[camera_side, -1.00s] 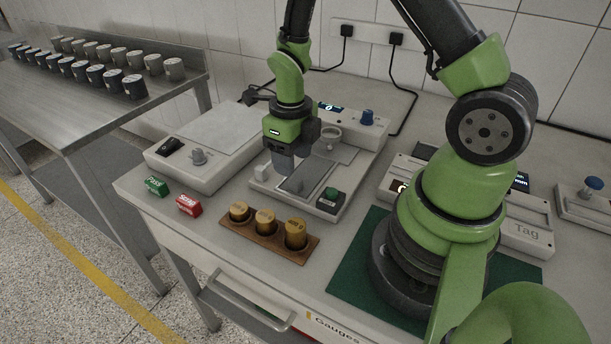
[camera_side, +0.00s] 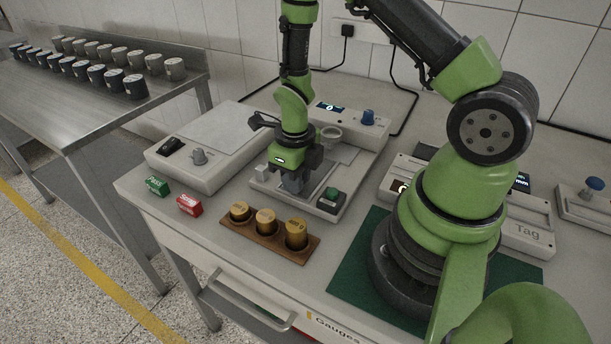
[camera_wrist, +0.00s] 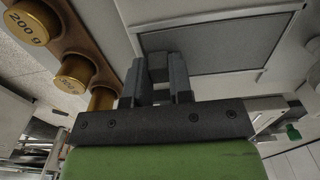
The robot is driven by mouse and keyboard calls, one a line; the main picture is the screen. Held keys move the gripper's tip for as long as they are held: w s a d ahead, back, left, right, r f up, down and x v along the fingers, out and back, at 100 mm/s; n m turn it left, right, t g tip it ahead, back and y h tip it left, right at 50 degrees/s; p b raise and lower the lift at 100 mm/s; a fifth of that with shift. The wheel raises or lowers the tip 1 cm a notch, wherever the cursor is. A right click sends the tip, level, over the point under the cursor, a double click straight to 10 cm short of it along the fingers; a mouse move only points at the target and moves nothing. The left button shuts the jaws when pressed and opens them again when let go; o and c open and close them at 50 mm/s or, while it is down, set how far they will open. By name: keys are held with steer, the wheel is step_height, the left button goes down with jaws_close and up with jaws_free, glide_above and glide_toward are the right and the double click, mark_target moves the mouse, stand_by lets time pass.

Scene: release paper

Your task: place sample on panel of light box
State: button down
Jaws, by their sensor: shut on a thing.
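My gripper (camera_side: 293,187) points down over the front left part of the middle instrument (camera_side: 330,208). In the wrist view my gripper (camera_wrist: 157,88) has its two dark fingers closed on a small grey piece (camera_wrist: 158,66). Whether this piece is the sample or part of a larger sheet I cannot tell. A flat dark grey rectangle (camera_wrist: 222,42) lies in the instrument's bed just beyond the fingers; the side view largely hides it behind my gripper. The light box, apparently the white unit at left with a rocker switch and knob, has a pale bare panel (camera_side: 212,134).
A wooden rack (camera_side: 262,250) with three brass weights stands in front of the instrument. Green (camera_side: 157,186) and red (camera_side: 189,205) blocks lie at the front left. A tag unit (camera_side: 525,235) stands right.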

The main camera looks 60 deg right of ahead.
step_height(320, 180, up, 9)
steer(key=shift+r, duration=0.15)
steer(key=a+r+m, duration=0.2)
steer(key=r+m, duration=0.1)
steer(key=m, duration=1.5)
steer(key=w+a+r+m, duration=0.1)
steer(key=a+r+m, duration=0.1)
steer(key=m, duration=1.6)
steer(key=shift+w+r, duration=0.15)
steer(key=shift+r, duration=0.5)
